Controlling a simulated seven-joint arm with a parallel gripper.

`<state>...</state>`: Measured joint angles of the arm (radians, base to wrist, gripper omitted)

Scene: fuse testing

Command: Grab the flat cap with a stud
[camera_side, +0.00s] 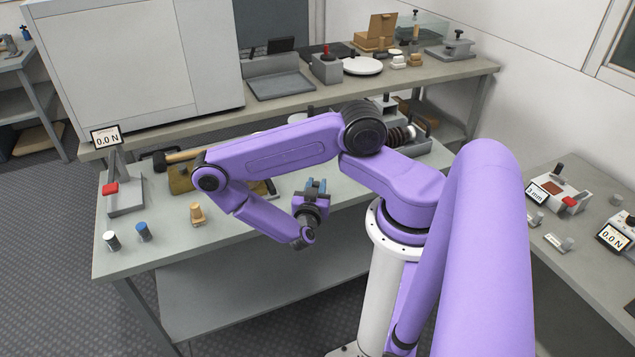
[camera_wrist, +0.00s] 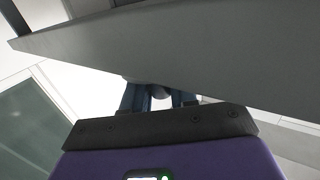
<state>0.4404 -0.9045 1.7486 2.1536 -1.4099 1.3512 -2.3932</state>
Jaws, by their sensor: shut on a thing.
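My gripper (camera_side: 317,186) points upward near the front edge of the middle bench, with its blue fingers up. In the wrist view, the blue fingers (camera_wrist: 158,92) are shut around a small dark grey rounded piece (camera_wrist: 157,90). Only part of this piece shows, so I cannot tell whether it is the flat cap with a stud. On the bench at the left stand a pale cylinder with a dark top (camera_side: 111,240), a blue-topped cylinder (camera_side: 142,231) and a tan stepped piece (camera_side: 197,213).
A force gauge stand (camera_side: 124,190) reading 0.0 N stands at the bench's left. A wooden-handled tool (camera_side: 183,157) lies behind my arm. A back bench (camera_side: 215,121) holds more equipment, and a right bench (camera_side: 562,275) holds gauges. A large grey surface (camera_wrist: 210,50) fills much of the wrist view.

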